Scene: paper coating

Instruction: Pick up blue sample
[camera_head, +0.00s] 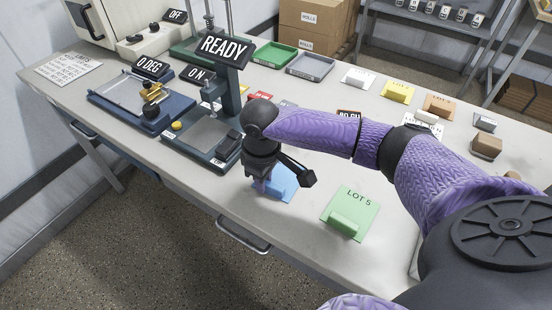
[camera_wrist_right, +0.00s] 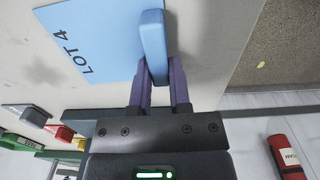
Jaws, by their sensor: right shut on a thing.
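In the head view my right gripper (camera_head: 268,188) points down over the blue card (camera_head: 268,195) near the table's front edge and partly hides the blue sample (camera_head: 287,180). My left gripper is not in view.
A green LOT 5 card (camera_head: 352,200) with a green block lies to the right. A press with a READY sign (camera_head: 224,47) stands at the left. Yellow (camera_head: 398,92) and brown (camera_head: 439,105) samples lie farther back. Grey and green trays (camera_head: 311,66) are at the back.

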